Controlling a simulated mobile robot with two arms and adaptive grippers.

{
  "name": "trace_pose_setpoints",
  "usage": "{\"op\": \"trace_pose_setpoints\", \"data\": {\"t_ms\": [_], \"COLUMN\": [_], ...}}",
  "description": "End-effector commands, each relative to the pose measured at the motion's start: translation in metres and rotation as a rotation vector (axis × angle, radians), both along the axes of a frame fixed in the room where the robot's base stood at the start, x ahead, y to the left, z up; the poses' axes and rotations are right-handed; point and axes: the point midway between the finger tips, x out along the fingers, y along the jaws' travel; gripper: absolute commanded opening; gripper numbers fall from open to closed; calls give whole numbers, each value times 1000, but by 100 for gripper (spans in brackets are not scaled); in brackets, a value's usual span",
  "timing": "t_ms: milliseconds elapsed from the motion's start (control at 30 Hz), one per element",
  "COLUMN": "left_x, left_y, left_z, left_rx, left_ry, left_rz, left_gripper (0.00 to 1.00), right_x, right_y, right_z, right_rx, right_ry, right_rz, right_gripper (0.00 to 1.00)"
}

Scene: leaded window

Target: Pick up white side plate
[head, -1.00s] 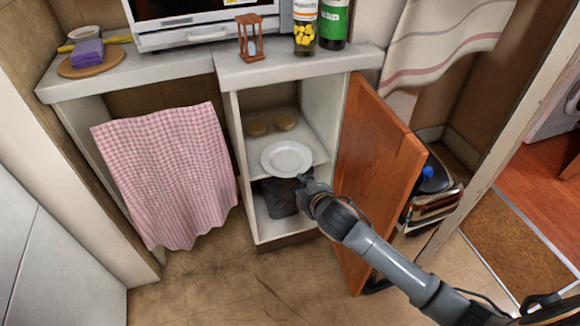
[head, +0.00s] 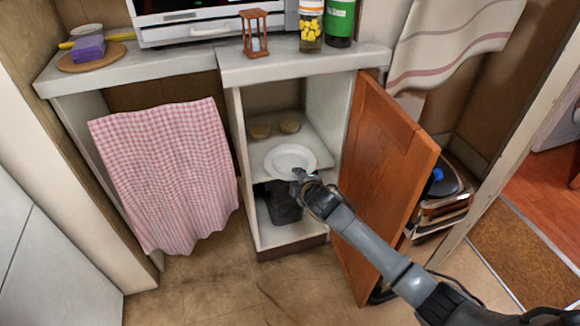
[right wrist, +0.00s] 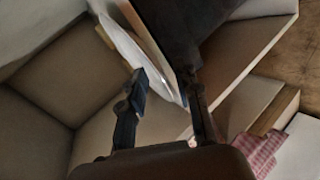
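The white side plate (head: 290,159) lies on the middle shelf (head: 263,172) of the open cabinet, at the shelf's front. My right gripper (head: 300,176) is at the plate's front right rim in the head view and overlaps it there. In the right wrist view the two fingers of my right gripper (right wrist: 166,82) stand apart. The plate (right wrist: 128,45) shows edge-on there as a white strip, with its near end between the fingers. I cannot tell whether either finger touches it. My left gripper is not in view.
Two round brown items (head: 274,128) lie behind the plate. A dark object (head: 284,203) stands in the compartment below. An hourglass (head: 255,33) stands on the counter (head: 300,62). A checked cloth (head: 168,175) hangs left.

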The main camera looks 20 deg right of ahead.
Motion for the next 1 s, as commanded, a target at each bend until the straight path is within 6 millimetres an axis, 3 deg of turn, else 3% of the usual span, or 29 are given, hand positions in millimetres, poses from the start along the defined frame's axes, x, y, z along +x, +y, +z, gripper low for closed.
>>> {"op": "trace_pose_setpoints", "data": {"t_ms": [200,367,767,1000], "left_x": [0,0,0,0], "left_y": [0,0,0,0], "left_z": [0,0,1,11], "left_rx": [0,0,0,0], "left_ry": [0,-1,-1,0], "left_rz": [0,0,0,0], "left_gripper": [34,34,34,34], "right_x": [0,0,0,1], "right_y": [0,0,0,0], "right_z": [0,0,2,25], "right_rx": [0,0,0,-1], "right_ry": [0,0,0,-3], "right_rz": [0,0,0,1], "right_gripper": [30,0,0,0]}}
